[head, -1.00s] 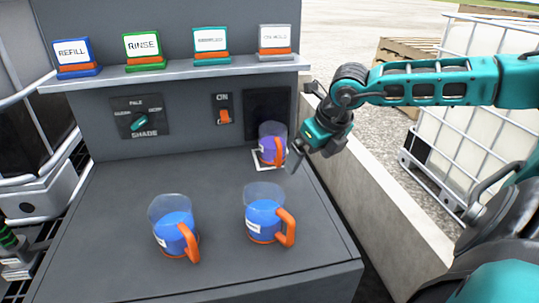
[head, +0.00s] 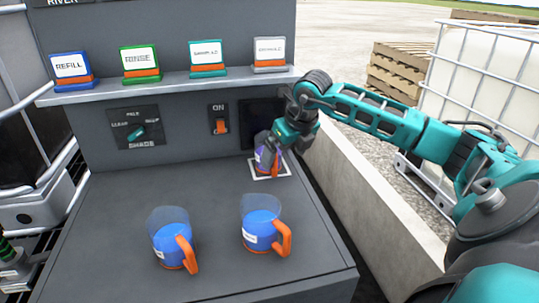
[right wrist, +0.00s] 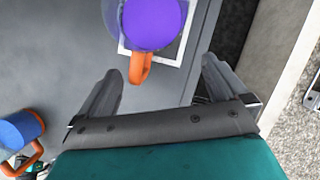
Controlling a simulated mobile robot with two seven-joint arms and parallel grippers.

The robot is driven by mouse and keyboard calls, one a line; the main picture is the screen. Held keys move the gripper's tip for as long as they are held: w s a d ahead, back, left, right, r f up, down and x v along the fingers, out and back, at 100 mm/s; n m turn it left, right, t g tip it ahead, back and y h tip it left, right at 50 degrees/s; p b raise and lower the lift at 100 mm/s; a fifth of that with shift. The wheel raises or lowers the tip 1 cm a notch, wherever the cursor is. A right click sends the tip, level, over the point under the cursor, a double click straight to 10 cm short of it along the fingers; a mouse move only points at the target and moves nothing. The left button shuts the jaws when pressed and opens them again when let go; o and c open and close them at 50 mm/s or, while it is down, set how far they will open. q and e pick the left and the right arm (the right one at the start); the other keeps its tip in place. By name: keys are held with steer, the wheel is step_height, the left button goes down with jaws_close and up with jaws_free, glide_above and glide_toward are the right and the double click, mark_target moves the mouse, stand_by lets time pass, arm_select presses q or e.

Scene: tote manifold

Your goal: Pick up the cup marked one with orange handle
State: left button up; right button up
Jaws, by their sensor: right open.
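A clear cup with purple liquid and an orange handle (right wrist: 153,22) stands on a white-outlined square at the back right of the grey worktop; in the head view it (head: 262,150) is partly hidden by my right gripper (head: 270,158). In the right wrist view my right gripper (right wrist: 160,70) is open and empty, its fingers spread either side of the handle, just short of the cup body. Two clear cups with blue liquid and orange handles stand nearer, one at left (head: 168,233) and one at centre (head: 258,226). Their white labels are too small to read. My left gripper is out of view.
A shelf (head: 180,82) above holds several signs, including REFILL (head: 70,66) and RINSE (head: 139,59). Below are a SHADE dial (head: 136,133) and an ON switch (head: 220,125). A low concrete wall (head: 365,205) runs along the right. The front-left worktop is clear.

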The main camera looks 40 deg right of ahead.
steer(key=shift+w, duration=0.75)
steer(key=w, duration=0.3)
steer(key=shift+w+d+p, duration=0.15)
steer(key=shift+w+p, duration=0.05)
steer(key=shift+p, duration=0.15)
steer(key=shift+x, duration=1.5)
steer(key=shift+s, duration=0.15)
steer(key=shift+d, duration=0.1)
steer(key=c, duration=1.3)
steer(key=shift+o, duration=0.2)
steer(key=shift+r, duration=0.15)
